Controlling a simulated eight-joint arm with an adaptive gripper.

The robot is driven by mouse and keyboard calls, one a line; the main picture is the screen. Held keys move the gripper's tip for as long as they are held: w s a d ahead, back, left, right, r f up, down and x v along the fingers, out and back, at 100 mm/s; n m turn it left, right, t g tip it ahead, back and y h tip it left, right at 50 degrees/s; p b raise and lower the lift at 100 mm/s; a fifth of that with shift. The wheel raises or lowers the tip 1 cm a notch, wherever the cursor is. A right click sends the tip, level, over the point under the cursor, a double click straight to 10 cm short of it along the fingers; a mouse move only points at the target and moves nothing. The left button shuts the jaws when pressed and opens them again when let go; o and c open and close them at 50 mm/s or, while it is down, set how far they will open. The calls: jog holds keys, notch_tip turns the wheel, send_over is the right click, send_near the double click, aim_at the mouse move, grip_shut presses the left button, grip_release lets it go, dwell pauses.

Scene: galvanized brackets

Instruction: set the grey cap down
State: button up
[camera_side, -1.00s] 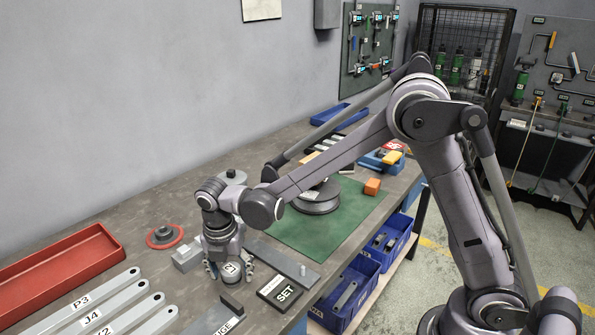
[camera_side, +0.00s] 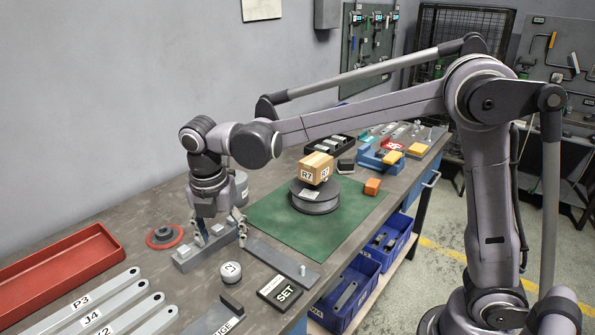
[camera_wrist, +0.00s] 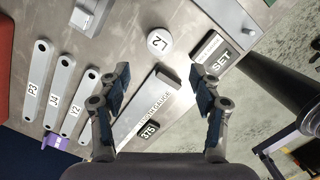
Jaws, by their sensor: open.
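The grey cap (camera_side: 231,275), a short round piece with a labelled light top, stands upright on the bench in the side view. It also shows in the wrist view (camera_wrist: 159,40), with nothing touching it. My gripper (camera_side: 220,236) is open and empty, raised above the bench behind and slightly left of the cap. In the wrist view its two fingers (camera_wrist: 160,80) are spread wide, with bare bench and part of a long gauge bar between and below them. The cap lies beyond the fingertips there.
A grey block (camera_side: 205,248) is partly behind my fingers. The SET box (camera_side: 279,292) and a flat grey bar (camera_side: 282,263) lie right of the cap. Labelled bars (camera_side: 112,308) and a red tray (camera_side: 55,262) are at left. A turntable (camera_side: 315,198) stands on the green mat (camera_side: 262,218).

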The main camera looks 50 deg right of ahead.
jog(key=s+d+m+t, duration=0.3)
jog(key=s+d+m, duration=0.4)
jog(key=m, duration=0.5)
jog(key=s+d+m+t+y, duration=0.1)
jog(key=s+d+m+t, duration=0.2)
jog(key=s+d+m, duration=0.4)
jog(key=s+m, duration=0.2)
jog(key=m, duration=0.3)
jog(key=shift+r+m, duration=0.2)
jog(key=shift+m, duration=0.2)
jog(key=shift+o, duration=0.3)
jog(key=shift+d, duration=0.1)
